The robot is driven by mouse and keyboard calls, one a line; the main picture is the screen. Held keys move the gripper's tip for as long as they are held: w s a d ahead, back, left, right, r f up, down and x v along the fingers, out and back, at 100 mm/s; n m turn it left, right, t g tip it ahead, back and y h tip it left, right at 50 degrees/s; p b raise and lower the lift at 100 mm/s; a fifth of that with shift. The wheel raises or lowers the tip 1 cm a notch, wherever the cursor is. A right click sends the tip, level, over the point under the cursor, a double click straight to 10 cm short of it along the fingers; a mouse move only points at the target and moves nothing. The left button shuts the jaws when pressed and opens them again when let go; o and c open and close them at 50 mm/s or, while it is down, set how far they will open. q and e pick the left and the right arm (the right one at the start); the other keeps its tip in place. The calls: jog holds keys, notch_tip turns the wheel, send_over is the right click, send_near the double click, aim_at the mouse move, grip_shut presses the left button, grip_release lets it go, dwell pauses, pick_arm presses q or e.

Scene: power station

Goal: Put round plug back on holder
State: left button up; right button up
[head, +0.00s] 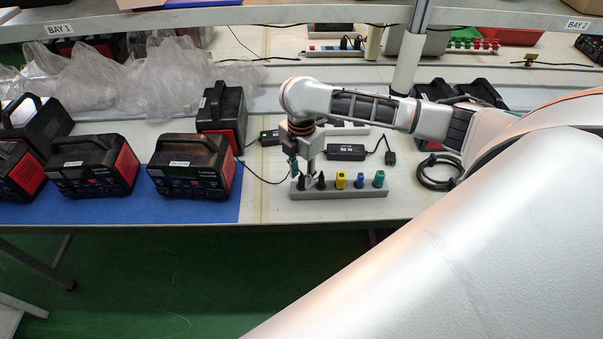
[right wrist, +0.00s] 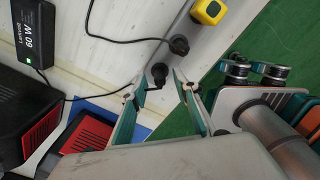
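The grey holder strip (head: 345,193) lies along the table's front edge with a row of plugs on it: black ones at the left, then a yellow plug (head: 341,180), a blue plug (head: 359,181) and a green plug (head: 379,179). My right gripper (head: 300,178) points down over its left end. In the right wrist view, my right gripper (right wrist: 157,82) is open. A round black plug (right wrist: 160,71) is between its fingertips, at the holder's end, with visible gaps on both sides. Another black plug (right wrist: 179,45) is just beyond. My left gripper is out of view.
Black-and-red power stations (head: 191,166) stand on the blue mat (head: 215,210) at left. A black adapter (head: 346,152) and a coiled cable (head: 438,172) lie behind and right of the holder. Thin cables cross the table near the gripper. A shelf edge (head: 250,16) runs overhead.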

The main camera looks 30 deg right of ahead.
jog(key=shift+r, duration=0.3)
notch_tip(320, 180, up, 12)
jog(key=shift+f, duration=0.25)
jog(key=shift+s+f, duration=0.1)
jog(key=shift+s, duration=0.05)
